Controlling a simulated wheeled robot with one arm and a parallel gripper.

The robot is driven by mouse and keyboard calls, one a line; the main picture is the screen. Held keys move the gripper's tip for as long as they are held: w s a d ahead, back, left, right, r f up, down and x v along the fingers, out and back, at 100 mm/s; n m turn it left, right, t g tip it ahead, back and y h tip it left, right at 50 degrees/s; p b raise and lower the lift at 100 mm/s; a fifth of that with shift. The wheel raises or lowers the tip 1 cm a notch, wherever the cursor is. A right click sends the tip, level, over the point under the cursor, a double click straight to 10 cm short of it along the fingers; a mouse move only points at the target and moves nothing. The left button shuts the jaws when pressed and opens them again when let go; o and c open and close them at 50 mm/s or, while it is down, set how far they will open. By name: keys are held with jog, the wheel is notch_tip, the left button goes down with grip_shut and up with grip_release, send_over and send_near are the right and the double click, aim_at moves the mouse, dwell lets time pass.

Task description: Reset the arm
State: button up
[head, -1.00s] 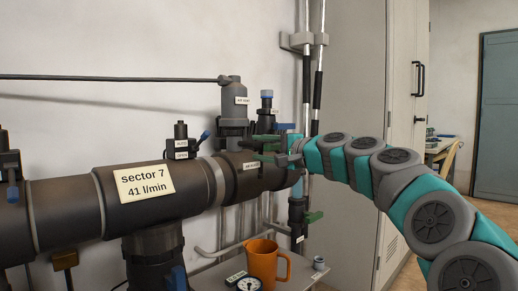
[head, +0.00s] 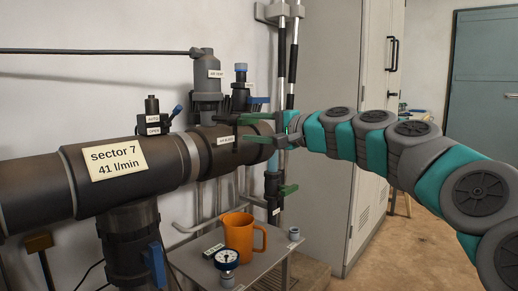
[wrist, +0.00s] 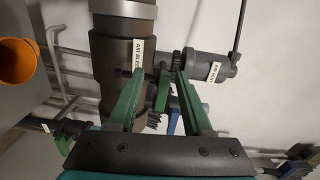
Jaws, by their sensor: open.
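In the wrist view my gripper (wrist: 160,75) shows two green fingers standing apart. A smaller green lever-like part (wrist: 162,92) shows between them, and I see no finger clearly touching it. The pipe's labelled section (wrist: 120,55) lies just beyond the left fingertip. The grey air vent fitting (head: 208,92) stands on the pipe, and it also shows in the wrist view (wrist: 208,66).
An orange mug (head: 238,238) and a pressure gauge (head: 227,259) stand on a small shelf (head: 195,262) below the pipe. A grey cabinet (head: 335,190) stands behind my arm. A blue-handled valve (head: 155,262) hangs under the pipe. Open floor lies at the right.

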jog(key=s+a+f+n+g+h+p, duration=0.3)
jog(key=s+f+n+g+h+p, duration=0.25)
jog(key=s+f, duration=1.05)
jog(key=s+d+f+g+h+p, duration=0.1)
jog(key=s+d+f+g+h, duration=0.1)
jog(key=s+d+f, duration=0.3)
jog(key=s+d+f+n+g+h+p, duration=0.1)
jog(key=s+d+f, duration=0.5)
jog(key=s, duration=0.8)
jog(key=s+d+f+g+h+p, duration=0.2)
jog(key=s+d+f+g+h, duration=0.2)
jog(key=s+d, duration=0.6)
notch_tip(320, 180, down, 2)
jog(key=shift+d+h, duration=0.25)
jog(key=shift+h, duration=0.5)
jog(key=shift+s, duration=0.1)
